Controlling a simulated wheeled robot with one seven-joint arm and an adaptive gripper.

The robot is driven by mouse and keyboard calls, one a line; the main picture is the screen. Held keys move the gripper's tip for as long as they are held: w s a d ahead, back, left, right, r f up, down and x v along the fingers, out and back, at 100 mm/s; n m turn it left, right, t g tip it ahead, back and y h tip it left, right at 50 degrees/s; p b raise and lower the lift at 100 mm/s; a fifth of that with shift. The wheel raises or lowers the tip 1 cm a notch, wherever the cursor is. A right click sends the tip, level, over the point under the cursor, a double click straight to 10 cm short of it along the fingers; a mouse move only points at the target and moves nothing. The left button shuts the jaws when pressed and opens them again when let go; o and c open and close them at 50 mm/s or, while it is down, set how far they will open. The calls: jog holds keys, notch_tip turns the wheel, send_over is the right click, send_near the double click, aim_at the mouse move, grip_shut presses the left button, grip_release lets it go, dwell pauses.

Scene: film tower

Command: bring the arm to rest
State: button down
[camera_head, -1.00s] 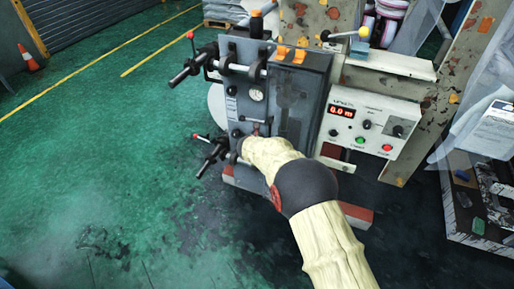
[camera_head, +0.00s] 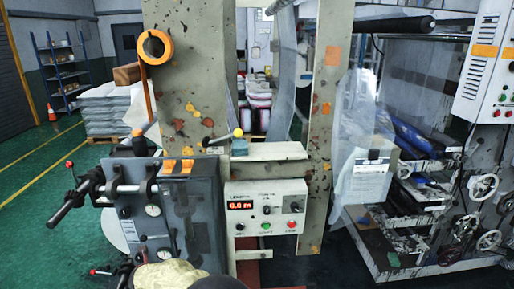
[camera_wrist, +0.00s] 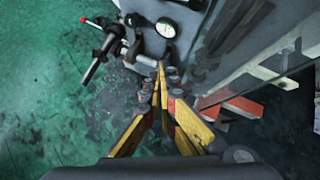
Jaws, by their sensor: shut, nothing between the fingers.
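My gripper (camera_wrist: 160,88) shows in the wrist view with its yellow fingers together at the tips and nothing between them. It points at the grey machine cabinet (camera_wrist: 190,25), near a round white gauge (camera_wrist: 165,28). I cannot tell whether the tips touch the cabinet. In the head view only a pale part of my arm (camera_head: 170,275) shows at the bottom edge, in front of the cabinet (camera_head: 190,215); the gripper is hidden there.
A black bar with a red-tipped lever (camera_wrist: 100,45) juts out left of my gripper. A control box (camera_head: 266,208) with a red display stands right of the cabinet. A red-ended foot (camera_wrist: 243,107) lies low at right. Green floor (camera_head: 40,215) is open at left.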

jog(key=s+a+f+n+g+y, duration=0.2)
jog(key=s+a+n, duration=0.1)
jog(key=s+n, duration=0.6)
jog(key=s+d+r+n+g+y, duration=0.1)
jog(key=s+d+r+n+g, duration=0.15)
jog(key=n, duration=0.55)
jog(key=s+d+r+n+h, duration=0.2)
jog(key=s+d+r+n, duration=0.2)
jog(key=d, duration=1.6)
jog(key=s+d+r+n+t+h, duration=0.1)
jog(key=s+d+r+n, duration=0.3)
jog(key=s+d+r, duration=0.6)
jog(key=s+d+r+n+t+h, duration=0.1)
jog(key=s+d+r+n+h, duration=0.3)
jog(key=d, duration=2.6)
jog(key=v, duration=0.8)
jog(key=shift+w+d+r, duration=0.2)
jog(key=shift+d+r, duration=0.1)
